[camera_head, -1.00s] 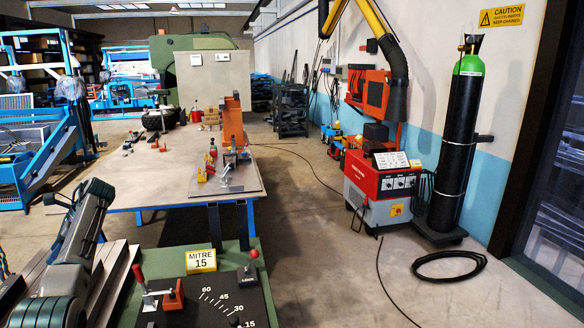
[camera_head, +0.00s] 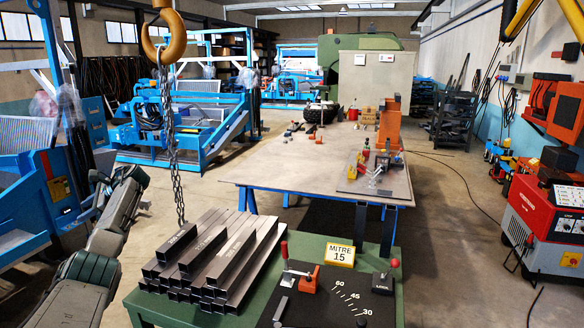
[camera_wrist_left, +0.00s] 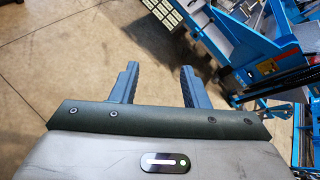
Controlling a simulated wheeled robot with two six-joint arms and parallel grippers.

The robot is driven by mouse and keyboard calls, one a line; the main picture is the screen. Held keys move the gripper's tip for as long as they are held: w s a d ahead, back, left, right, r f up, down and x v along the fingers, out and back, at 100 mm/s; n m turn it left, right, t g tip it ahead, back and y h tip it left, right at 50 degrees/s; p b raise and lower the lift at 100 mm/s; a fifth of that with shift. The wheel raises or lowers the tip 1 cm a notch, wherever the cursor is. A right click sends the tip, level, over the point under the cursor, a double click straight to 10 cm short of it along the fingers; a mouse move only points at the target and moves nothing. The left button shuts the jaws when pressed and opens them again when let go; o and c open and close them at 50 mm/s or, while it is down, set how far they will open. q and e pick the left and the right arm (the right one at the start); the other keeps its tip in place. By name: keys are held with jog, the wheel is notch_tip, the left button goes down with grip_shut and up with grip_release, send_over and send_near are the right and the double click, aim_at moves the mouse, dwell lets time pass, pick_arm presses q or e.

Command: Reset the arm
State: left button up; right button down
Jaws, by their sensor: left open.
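My left arm (camera_head: 112,225) comes in at the lower left of the head view, beside the stack of steel tubes. My left gripper (camera_wrist_left: 158,85) shows clearly in the left wrist view. Its two blue-grey fingers are spread apart with nothing between them, above bare concrete floor. In the head view its fingertips are hard to make out. My right gripper is not in view.
A large worktable (camera_head: 270,172) stands behind. Blue machine frames (camera_head: 180,130) stand at left. Some floor is clear.

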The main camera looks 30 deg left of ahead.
pick_arm(q)
jog(key=s+a+f+t+y, duration=0.2)
jog(key=s+f+t, duration=0.1)
jog(key=f, duration=0.9)
jog(key=s+a+f+t+y, duration=0.1)
jog(key=s+a+f+t, duration=0.1)
jog(key=f, duration=1.1)
jog(key=s+d+f+n+t+h, duration=0.1)
jog(key=s+f+t+h, duration=0.1)
jog(key=s+f, duration=0.75)
jog(key=s+d+f+t+h, duration=0.1)
jog(key=s+d+f+t, duration=0.15)
jog(key=s+f, duration=0.65)
jog(key=s+d+f+n+h, duration=0.15)
jog(key=s+d+f, duration=0.35)
jog(key=d+f, duration=0.85)
jog(key=s+d+f+n+h, duration=0.1)
jog(key=s+d+f+h, duration=0.25)
jog(key=d+f, duration=1.05)
jog(key=s+d+f+h, duration=0.1)
jog(key=d+f, duration=0.1)
jog(key=d, duration=1)
jog(key=s+d+f+n+h, duration=0.1)
jog(key=d+f, duration=0.1)
jog(key=d, duration=1)
jog(key=s+d+f+g+h, duration=0.1)
jog(key=d+f+h, duration=0.1)
jog(key=d, duration=1.1)
jog(key=shift+s+f, duration=0.2)
jog(key=shift+f, duration=0.15)
